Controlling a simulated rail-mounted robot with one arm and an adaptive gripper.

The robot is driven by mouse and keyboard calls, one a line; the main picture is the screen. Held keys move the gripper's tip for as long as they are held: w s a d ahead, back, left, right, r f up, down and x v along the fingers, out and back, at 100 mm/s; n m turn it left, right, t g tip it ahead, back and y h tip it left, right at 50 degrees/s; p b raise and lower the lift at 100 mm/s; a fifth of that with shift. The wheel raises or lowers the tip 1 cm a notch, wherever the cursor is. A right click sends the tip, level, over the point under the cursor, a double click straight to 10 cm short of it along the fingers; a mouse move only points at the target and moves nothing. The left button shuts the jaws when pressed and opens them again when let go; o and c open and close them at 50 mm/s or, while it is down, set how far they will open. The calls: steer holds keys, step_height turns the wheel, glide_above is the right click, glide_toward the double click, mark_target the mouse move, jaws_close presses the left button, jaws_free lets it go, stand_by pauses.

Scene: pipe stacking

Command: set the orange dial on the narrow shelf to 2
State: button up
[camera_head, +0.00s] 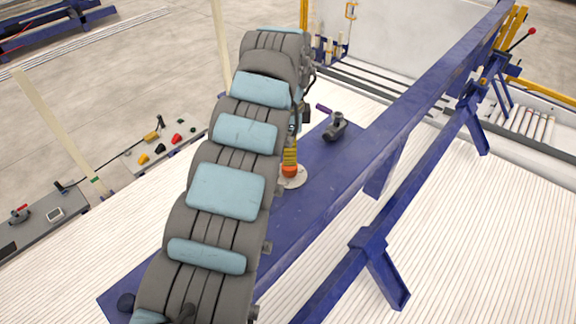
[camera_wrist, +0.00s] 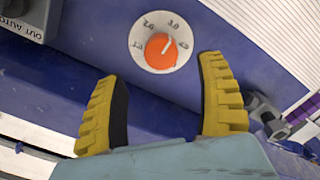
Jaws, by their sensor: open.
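The orange dial (camera_wrist: 161,53) sits at the middle of a round white plate (camera_wrist: 137,36) with small dark numbers on the blue narrow shelf (camera_wrist: 215,20). A pale pointer mark on the dial points up and slightly right in the wrist view; I cannot read the numbers for sure. The dial also shows in the head view (camera_head: 290,171), just below a yellow finger. My gripper (camera_wrist: 158,68) is open and empty. Its two yellow fingers are spread left and right, with the dial ahead of the gap between them. Contact with the dial is not visible.
A grey fitting (camera_head: 337,126) and a purple-handled part (camera_head: 323,108) stand beyond the dial. A grey box marked "OUT AUTO" (camera_wrist: 27,18) is at the wrist view's upper left. A long blue beam (camera_head: 400,105) runs along the shelf's right side.

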mark_target(288, 168)
step_height(288, 168, down, 8)
steer(key=shift+r+p, duration=0.15)
steer(key=shift+p, duration=0.65)
steer(key=shift+c, duration=0.3)
steer(key=c, duration=1.1)
